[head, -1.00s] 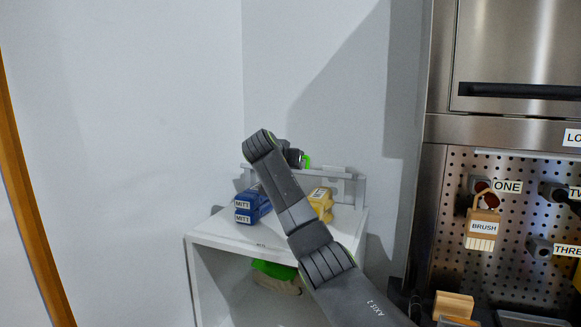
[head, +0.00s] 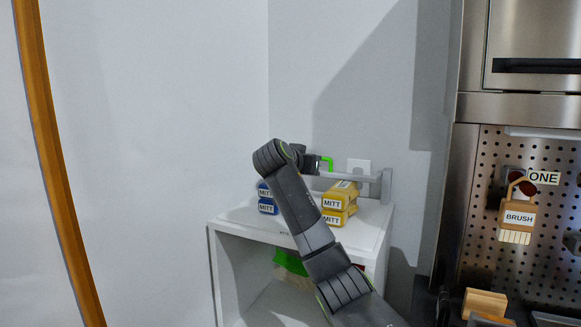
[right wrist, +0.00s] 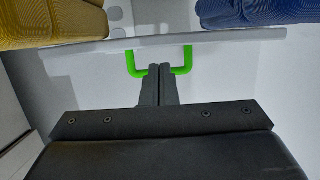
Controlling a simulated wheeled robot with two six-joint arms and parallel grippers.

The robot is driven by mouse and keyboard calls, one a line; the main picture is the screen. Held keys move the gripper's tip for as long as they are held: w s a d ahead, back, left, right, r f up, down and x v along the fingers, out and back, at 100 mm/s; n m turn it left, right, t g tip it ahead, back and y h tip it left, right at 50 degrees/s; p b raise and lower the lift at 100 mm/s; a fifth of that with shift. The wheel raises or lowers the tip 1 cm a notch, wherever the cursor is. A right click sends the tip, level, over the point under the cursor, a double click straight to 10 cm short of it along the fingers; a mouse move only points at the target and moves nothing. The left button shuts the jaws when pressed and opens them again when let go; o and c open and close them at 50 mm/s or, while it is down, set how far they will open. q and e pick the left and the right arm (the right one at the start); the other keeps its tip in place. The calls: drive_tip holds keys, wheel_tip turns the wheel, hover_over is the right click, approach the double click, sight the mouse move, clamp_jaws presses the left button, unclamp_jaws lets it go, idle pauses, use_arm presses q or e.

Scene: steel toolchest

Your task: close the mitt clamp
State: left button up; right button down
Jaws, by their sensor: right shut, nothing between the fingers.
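The mitt clamp is a grey bar (head: 350,177) along the back of the white shelf's top, with a green U-shaped handle (head: 327,161). In the right wrist view, the bar (right wrist: 105,46) runs across the picture and the handle (right wrist: 131,62) sticks out towards me. My right gripper (right wrist: 162,68) is shut and empty; its fingertips overlap the middle of the handle. Whether they touch it is unclear. Yellow mitts (head: 338,203) and blue mitts (head: 266,199) lie stacked on the shelf; my right arm partly hides the blue ones. My left gripper is not in view.
The white shelf unit (head: 370,236) stands in the wall corner, with a green item (head: 291,263) in its lower space. A steel toolchest with a pegboard (head: 480,215) and a hanging brush (head: 517,218) is to the right. A wooden block (head: 484,303) is at lower right.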

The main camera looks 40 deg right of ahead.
drive_tip(key=b+v, duration=0.2)
drive_tip(key=v, duration=1.1)
drive_tip(key=shift+a, duration=0.1)
